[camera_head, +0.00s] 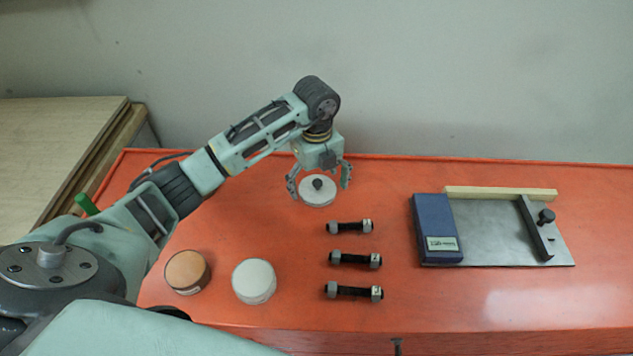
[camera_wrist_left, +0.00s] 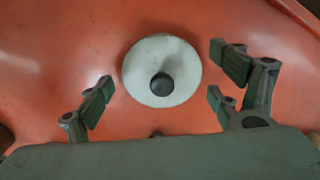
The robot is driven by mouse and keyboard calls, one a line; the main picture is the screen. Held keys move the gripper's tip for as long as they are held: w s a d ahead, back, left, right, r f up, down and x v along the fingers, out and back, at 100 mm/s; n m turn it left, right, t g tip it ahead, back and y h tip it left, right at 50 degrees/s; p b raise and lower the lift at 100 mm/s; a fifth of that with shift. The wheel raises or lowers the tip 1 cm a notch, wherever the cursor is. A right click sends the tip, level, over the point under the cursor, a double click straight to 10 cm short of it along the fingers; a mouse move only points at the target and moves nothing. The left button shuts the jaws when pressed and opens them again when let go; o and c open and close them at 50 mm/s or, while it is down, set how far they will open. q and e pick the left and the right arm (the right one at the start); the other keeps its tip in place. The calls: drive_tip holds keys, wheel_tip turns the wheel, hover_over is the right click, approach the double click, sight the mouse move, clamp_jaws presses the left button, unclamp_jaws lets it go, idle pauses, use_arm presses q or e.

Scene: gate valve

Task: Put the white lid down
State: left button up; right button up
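The white lid (camera_head: 318,192) is a round disc with a dark knob in its middle. It appears to lie flat on the orange table, towards the back. It also shows in the left wrist view (camera_wrist_left: 160,72), with its knob facing the camera. My left gripper (camera_head: 319,184) points down over the lid, its fingers spread wide on either side. In the left wrist view the fingers (camera_wrist_left: 163,98) are apart and do not touch the lid or its knob. My right gripper is not in view.
A white round container (camera_head: 254,281) and an open-topped tan one (camera_head: 187,272) stand at the front left. Several dark bolts (camera_head: 350,227) lie right of them. A metal plate (camera_head: 490,240) with a blue box (camera_head: 436,229) is at the right. The orange table (camera_head: 395,190) is clear between.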

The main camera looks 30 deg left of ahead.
sight(317, 181)
use_arm(q)
drive_tip(key=shift+r, duration=0.4)
wheel_tip(317, 181, up, 5)
drive_tip(key=shift+w+b, duration=0.1)
drive_tip(key=shift+b, duration=1.15)
wheel_tip(317, 181, up, 6)
drive_tip(key=shift+r, duration=0.25)
drive_tip(key=shift+s, duration=0.2)
